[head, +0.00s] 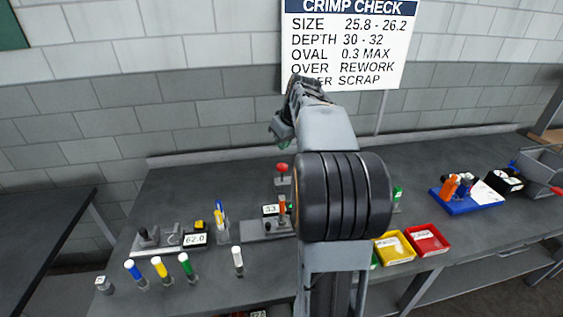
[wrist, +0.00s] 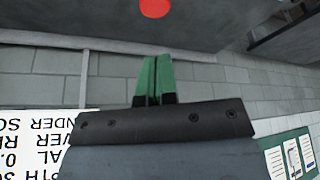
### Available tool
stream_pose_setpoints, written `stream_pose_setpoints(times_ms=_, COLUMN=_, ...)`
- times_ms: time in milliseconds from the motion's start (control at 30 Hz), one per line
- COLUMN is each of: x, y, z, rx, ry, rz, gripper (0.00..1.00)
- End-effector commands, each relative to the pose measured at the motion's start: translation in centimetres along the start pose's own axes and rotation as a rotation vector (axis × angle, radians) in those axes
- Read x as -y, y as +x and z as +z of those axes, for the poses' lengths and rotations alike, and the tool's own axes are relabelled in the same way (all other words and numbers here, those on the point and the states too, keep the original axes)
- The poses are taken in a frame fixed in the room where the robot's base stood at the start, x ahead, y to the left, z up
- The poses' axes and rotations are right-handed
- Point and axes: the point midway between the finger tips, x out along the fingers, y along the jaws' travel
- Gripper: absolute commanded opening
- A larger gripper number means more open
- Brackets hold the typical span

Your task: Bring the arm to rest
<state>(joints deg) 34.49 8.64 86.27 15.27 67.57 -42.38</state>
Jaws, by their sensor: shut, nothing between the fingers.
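My gripper (wrist: 155,80) shows in the wrist view as two green fingers pressed together, with nothing between them. In the head view my arm rises up the middle of the picture, and the gripper end is mostly hidden behind it, high above the bench in front of the crimp check sign (head: 345,45). The wrist view is upside down and shows the wall, part of the sign (wrist: 40,150) and a red round knob (wrist: 155,8) at its top edge.
The grey bench (head: 330,262) carries a 62.0 readout (head: 195,240), several capped vials such as the white-capped one (head: 238,262), a red-knobbed press (head: 282,168), a yellow tray (head: 395,248), a red tray (head: 428,240) and a blue tray (head: 470,207). The air above the bench's left part is clear.

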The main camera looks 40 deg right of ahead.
Motion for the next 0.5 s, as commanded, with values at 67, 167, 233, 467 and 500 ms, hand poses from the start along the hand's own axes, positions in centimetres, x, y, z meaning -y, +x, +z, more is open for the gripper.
stream_pose_setpoints(times_ms=67, x=0.0, y=0.06, z=0.02, rx=0.0, ry=0.0, rz=0.0, gripper=0.0)
stream_pose_setpoints(times_ms=167, x=0.0, y=0.07, z=0.03, rx=0.0, ry=0.0, rz=0.0, gripper=0.0)
stream_pose_setpoints(times_ms=233, x=0.0, y=0.07, z=0.03, rx=0.0, ry=0.0, rz=0.0, gripper=0.0)
stream_pose_setpoints(times_ms=467, x=0.0, y=0.07, z=0.02, rx=0.0, ry=0.007, rz=0.0, gripper=0.0)
stream_pose_setpoints(times_ms=500, x=-0.02, y=0.07, z=0.0, rx=-0.001, ry=0.022, rz=0.001, gripper=0.0)
